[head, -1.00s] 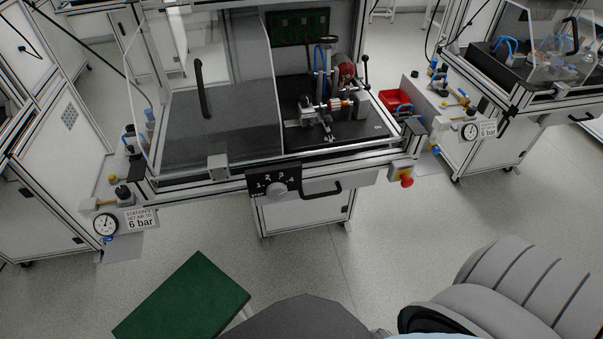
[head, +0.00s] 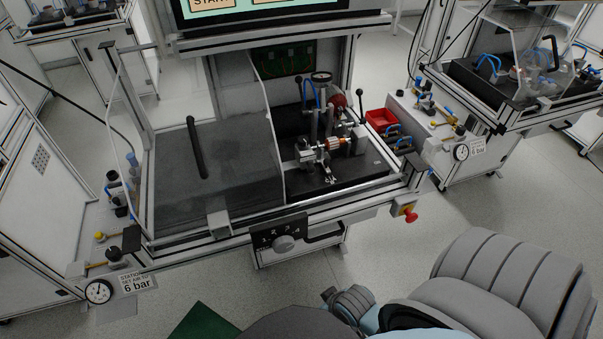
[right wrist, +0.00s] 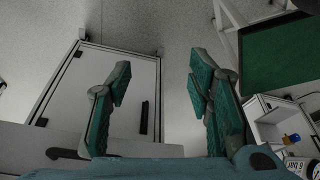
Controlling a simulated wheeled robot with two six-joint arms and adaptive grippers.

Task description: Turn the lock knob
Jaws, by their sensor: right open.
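A round grey knob (head: 284,243) sits on a black plate (head: 268,235) marked 1 to 4 on the front of the middle station. Nothing touches the knob in the head view. It cannot be made out in the right wrist view. My right gripper (right wrist: 158,92) is open and empty, its two green-padded fingers wide apart, in front of a white cabinet (right wrist: 100,95). My left gripper is not in view.
A clear hinged cover (head: 270,130) stands over the station's left half, with a test fixture (head: 325,150) on the right. A red emergency button (head: 411,216) and a black handle (head: 325,232) project at the front. A green surface (head: 205,320) lies at the bottom.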

